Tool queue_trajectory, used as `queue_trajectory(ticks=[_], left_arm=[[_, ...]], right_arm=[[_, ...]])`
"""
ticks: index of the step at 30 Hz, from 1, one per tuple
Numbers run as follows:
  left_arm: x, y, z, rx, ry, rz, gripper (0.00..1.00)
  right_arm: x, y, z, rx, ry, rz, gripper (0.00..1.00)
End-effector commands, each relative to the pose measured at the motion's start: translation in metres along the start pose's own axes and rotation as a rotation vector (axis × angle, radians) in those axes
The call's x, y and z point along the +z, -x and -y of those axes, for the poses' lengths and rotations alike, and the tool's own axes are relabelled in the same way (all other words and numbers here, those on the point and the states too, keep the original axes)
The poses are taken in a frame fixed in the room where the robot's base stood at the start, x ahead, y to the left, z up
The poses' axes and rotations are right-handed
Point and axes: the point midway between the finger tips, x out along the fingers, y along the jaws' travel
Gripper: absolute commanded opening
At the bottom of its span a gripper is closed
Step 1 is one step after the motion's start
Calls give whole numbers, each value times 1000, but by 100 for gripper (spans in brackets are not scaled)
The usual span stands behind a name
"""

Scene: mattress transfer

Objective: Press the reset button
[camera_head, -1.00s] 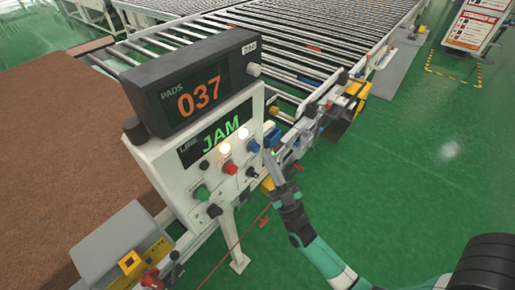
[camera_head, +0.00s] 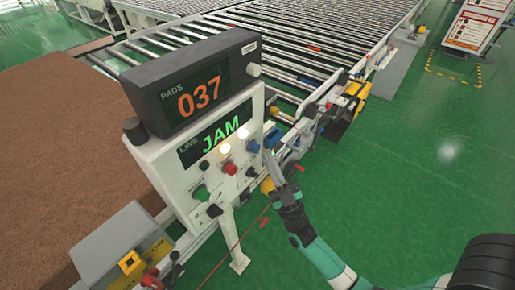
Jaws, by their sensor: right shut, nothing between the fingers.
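A white control panel (camera_head: 178,168) stands at the left of the middle, with several buttons on its sloped face. A blue button (camera_head: 254,146) is at its right end, a red one (camera_head: 230,168) in the middle and a green one (camera_head: 201,193) at the left. I cannot read the button labels, so which one is reset is unclear. My right gripper (camera_head: 268,156) is shut and empty, its tips close beside the blue button on the right. I cannot tell whether they touch it. My left gripper is out of view.
A display (camera_head: 200,97) on top reads PADS 037; a screen (camera_head: 220,136) below reads LINE JAM. Two white lamps are lit. A brown mattress (camera_head: 60,150) lies left. A roller conveyor (camera_head: 290,50) runs behind.

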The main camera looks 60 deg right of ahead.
Motion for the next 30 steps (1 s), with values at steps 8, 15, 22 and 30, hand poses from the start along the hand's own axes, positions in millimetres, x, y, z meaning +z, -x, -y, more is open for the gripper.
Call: queue_trajectory(ticks=[8,15,22,30], left_arm=[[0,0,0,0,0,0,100],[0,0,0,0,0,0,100],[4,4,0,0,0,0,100],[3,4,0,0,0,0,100]], right_arm=[[0,0,0,0,0,0,0],[0,0,0,0,0,0,0],[4,-4,4,1,-1,-2,0],[4,-6,4,0,0,0,0]])
